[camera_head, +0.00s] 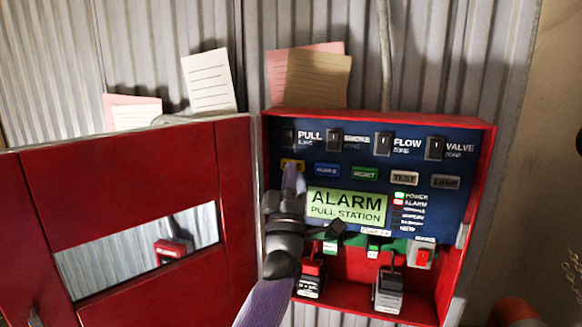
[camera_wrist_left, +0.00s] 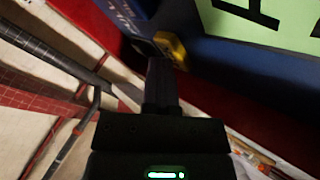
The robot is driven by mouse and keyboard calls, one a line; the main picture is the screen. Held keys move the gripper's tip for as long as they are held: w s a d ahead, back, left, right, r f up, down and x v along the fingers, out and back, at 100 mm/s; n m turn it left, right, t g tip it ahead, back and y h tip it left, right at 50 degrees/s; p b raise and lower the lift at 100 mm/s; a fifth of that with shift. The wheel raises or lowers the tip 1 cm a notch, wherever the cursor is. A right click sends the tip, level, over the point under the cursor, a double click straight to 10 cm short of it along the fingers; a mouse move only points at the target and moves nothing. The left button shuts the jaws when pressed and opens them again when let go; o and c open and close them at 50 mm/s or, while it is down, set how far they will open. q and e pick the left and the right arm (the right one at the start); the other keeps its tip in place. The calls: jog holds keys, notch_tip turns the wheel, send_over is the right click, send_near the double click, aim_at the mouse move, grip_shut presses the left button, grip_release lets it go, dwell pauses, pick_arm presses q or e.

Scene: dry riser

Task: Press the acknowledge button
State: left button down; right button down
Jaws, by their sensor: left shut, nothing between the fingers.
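The open red alarm panel (camera_head: 480,200) has a dark blue face with a row of buttons. The yellow button (camera_head: 286,163) at the left end of that row is partly covered by my left gripper (camera_head: 292,178), so its label is hidden. The left gripper is shut and empty, its tip at or just in front of the yellow button. In the left wrist view the fingers (camera_wrist_left: 161,72) reach up to the yellow button (camera_wrist_left: 172,48); I cannot tell whether they touch it. My right gripper is not in view.
Right of the yellow button sit a blue button (camera_head: 327,170), a green RESET button (camera_head: 364,173) and grey buttons. A lit green display (camera_head: 346,206) reads ALARM PULL STATION. The red door (camera_head: 120,190) stands open at left. Dark switches (camera_head: 383,144) line the top.

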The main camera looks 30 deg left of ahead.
pick_arm(q)
jog(key=shift+s+d+p, duration=0.25)
jog(key=shift+s+p, duration=0.55)
jog(key=s+p, duration=0.2)
jog(key=s+d+p, duration=0.1)
jog(key=s+p, duration=0.1)
jog(key=s, duration=0.1)
dwell(0.6)
